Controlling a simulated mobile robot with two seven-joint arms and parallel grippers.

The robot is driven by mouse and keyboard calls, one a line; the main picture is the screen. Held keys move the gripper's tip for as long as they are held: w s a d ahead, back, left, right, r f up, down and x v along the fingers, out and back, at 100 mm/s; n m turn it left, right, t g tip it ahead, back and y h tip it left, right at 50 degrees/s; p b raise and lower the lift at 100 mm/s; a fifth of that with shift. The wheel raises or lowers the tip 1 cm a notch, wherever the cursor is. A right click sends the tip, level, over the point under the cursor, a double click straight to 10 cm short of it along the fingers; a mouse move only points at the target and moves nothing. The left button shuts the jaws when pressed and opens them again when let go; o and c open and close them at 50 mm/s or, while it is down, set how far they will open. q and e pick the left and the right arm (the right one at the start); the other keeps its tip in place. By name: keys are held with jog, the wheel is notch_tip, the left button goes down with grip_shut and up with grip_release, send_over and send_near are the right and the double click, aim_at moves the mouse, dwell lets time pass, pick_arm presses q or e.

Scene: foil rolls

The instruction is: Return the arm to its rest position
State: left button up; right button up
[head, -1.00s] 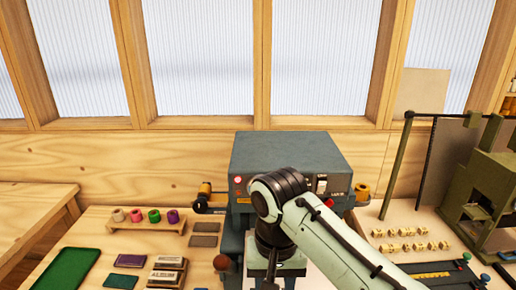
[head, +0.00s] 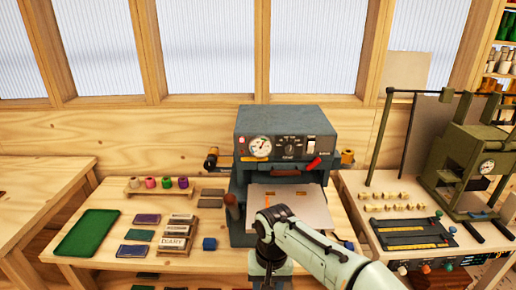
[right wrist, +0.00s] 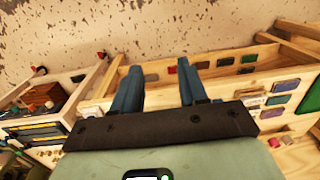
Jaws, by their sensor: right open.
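My right arm (head: 305,247) comes in from the lower right in the head view. Its wrist end is in front of the grey foil press (head: 285,122), and the gripper itself is cut off at the bottom edge. In the right wrist view my right gripper (right wrist: 160,88) points down toward the speckled floor (right wrist: 200,30). Its two dark blue fingers stand apart with nothing between them. My left arm and gripper are not in view.
The press has a gauge, a red-tipped lever and a pale plate (head: 305,207). On the left of the bench are a green tray (head: 87,233), foil rolls on a rack (head: 150,190) and several small blocks. A green machine (head: 470,160) stands at the right.

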jog(key=s+d+f+m+y, duration=0.1)
jog(key=s+d+f, duration=0.15)
jog(key=f, duration=1.05)
jog(key=s+d+f+y, duration=0.1)
jog(key=d+f, duration=0.2)
jog(key=f, duration=1)
jog(key=s+d+f+m+y, duration=0.1)
jog(key=s+d+f+m, duration=0.2)
jog(key=s+f, duration=1.1)
jog(key=s+d, duration=0.1)
jog(key=s, duration=0.3)
jog(key=shift+d+f, duration=0.3)
jog(key=shift+d, duration=0.1)
